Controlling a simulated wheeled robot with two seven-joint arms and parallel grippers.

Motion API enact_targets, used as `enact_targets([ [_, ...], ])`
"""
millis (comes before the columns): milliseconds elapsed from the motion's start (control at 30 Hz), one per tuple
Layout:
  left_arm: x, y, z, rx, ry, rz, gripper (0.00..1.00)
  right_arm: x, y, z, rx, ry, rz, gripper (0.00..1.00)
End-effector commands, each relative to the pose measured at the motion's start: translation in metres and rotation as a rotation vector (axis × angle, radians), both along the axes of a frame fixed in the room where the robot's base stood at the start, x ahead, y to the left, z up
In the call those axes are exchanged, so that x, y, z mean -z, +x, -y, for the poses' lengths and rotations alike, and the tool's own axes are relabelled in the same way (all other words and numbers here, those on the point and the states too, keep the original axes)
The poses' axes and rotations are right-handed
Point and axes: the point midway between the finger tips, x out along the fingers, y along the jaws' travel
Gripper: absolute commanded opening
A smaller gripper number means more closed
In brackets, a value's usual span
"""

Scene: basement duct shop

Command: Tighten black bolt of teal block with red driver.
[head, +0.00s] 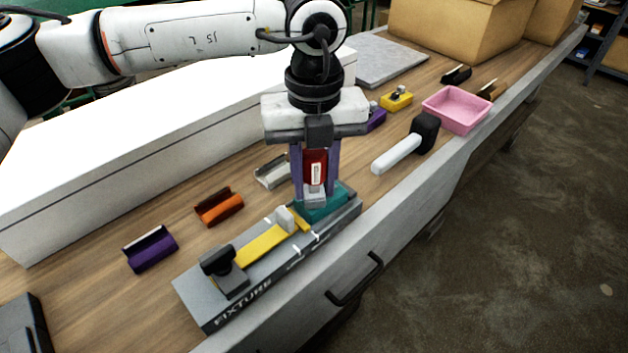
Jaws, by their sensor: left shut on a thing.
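My left gripper (315,186) points straight down over the right end of the grey fixture (215,311). Its two fingers are shut on the red driver (316,158), which stands upright between them and has a pale label and a grey lower end. The teal block (337,203) sits at the right end of the fixture, directly below the driver. The black bolt is hidden behind the driver and the fingers. I cannot tell whether the driver's tip touches it. My right gripper is not in view.
The fixture carries a yellow bar (262,246) and a black knob (217,261). Purple (151,252), orange (219,208) and grey (271,173) holders lie behind it. A mallet (405,146) and pink tray (458,109) are to the right. A long white box (130,150) stands behind.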

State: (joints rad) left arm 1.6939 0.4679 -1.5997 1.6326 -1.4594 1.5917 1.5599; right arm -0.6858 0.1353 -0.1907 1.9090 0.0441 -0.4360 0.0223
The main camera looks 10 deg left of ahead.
Motion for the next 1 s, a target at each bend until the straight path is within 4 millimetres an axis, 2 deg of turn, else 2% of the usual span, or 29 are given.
enact_targets([
  [367, 0.0001, 0.0003, 0.0009, 0.028, -0.003, 0.001, 0.06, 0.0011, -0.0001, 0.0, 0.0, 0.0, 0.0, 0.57],
  [700, 0.0005, 0.0006, 0.001, 0.288, -0.002, 0.003, 0.06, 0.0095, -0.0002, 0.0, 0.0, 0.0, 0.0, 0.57],
  [1000, -0.0006, 0.0008, 0.001, 0.315, -0.002, 0.004, 0.06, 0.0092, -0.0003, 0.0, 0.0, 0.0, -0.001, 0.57],
])
